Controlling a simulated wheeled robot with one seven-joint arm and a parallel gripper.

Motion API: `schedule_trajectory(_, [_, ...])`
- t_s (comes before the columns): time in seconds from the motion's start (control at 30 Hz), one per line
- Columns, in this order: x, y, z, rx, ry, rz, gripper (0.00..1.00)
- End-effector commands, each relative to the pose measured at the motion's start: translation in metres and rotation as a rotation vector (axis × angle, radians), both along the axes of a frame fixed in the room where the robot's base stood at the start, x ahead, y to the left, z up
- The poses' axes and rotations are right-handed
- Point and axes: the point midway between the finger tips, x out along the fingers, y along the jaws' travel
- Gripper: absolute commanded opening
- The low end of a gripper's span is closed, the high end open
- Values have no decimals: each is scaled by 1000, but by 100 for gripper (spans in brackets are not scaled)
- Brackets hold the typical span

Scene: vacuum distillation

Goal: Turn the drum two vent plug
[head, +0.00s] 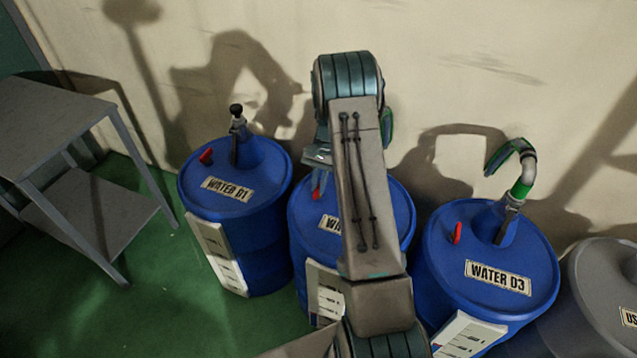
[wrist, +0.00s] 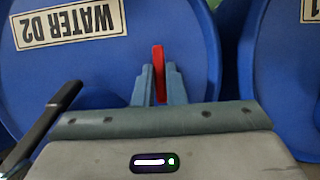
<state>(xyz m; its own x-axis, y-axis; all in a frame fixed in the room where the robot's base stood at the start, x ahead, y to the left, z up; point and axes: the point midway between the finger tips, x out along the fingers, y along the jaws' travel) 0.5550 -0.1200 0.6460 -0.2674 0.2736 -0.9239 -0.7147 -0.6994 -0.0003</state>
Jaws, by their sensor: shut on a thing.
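The drum two vent plug (wrist: 158,72) is a red upright piece on the lid of the blue drum labelled WATER 02 (wrist: 180,30). My gripper (wrist: 157,84) is shut on it, with one grey-blue finger on each side, in the wrist view. In the head view the red plug (head: 316,193) shows just below my gripper (head: 318,160), and my arm hides much of drum two (head: 396,205) and its label. The plug's lower end is hard to make out.
Blue drum WATER 01 (head: 258,205) stands to the left with a black-topped fitting. Blue drum WATER 03 (head: 535,255) stands to the right with a green hose (head: 515,146). A grey drum (head: 595,290) is at far right, a metal table (head: 60,125) at left.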

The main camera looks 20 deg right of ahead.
Motion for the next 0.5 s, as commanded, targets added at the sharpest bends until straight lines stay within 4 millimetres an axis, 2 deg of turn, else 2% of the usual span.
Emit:
schedule_trajectory(0.4, [0, 0, 0, 0, -1, -11, 0])
schedule_trajectory(0.43, [0, 0, 0, 0, -1, -11, 16])
schedule_trajectory(0.5, [0, 0, 0, -1, -1, -11, 33])
